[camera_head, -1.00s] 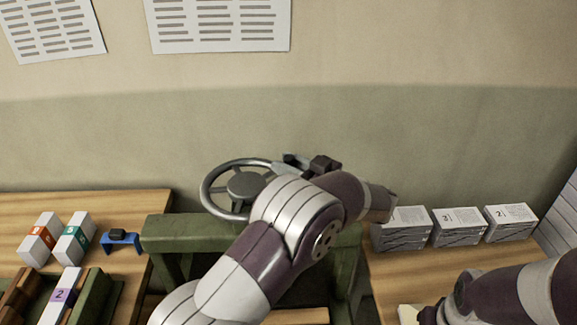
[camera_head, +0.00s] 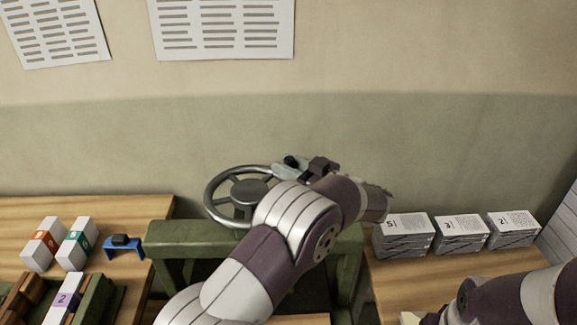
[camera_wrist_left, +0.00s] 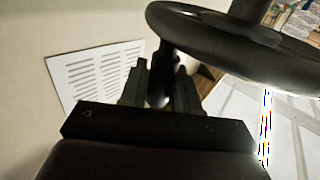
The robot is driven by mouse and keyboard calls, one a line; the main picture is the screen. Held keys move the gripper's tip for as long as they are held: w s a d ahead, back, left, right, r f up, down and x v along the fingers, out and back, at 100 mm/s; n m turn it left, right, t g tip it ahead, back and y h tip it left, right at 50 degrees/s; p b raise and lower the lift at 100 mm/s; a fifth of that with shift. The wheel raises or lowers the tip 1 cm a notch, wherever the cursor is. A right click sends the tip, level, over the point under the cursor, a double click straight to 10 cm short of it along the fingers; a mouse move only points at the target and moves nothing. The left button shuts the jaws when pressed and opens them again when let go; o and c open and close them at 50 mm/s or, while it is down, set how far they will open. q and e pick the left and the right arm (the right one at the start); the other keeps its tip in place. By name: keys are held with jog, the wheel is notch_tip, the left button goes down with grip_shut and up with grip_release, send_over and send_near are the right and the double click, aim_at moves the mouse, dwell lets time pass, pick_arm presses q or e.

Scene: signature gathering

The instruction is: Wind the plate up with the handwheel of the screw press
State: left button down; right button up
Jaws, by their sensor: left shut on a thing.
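The grey handwheel (camera_head: 249,193) of the screw press lies flat above the green press frame (camera_head: 190,232). Its right side is hidden behind my left arm. My left gripper (camera_head: 284,168) is at the far right part of the rim. In the left wrist view, my left gripper (camera_wrist_left: 160,88) is shut on the dark handle (camera_wrist_left: 167,48) that hangs below the handwheel rim (camera_wrist_left: 225,42). The plate and most of the screw are hidden in the head view. My right arm shows at the lower right, but its gripper is not clearly visible.
Numbered white stacks (camera_head: 402,234) stand on the right table. On the left table are two white blocks (camera_head: 45,243), a blue stand (camera_head: 124,247) and a tray (camera_head: 97,297) with a white block. The wall behind is clear apart from printed sheets.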

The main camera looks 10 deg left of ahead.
pick_arm(q)
jog(key=c, duration=1)
grip_release()
jog(key=shift+r, duration=0.2)
jog(key=shift+o, duration=0.2)
jog(key=shift+w+f, duration=0.15)
jog(key=b+v, duration=0.4)
jog(key=v, duration=0.8)
jog(key=shift+d, duration=0.25)
jog(key=shift+d, duration=0.1)
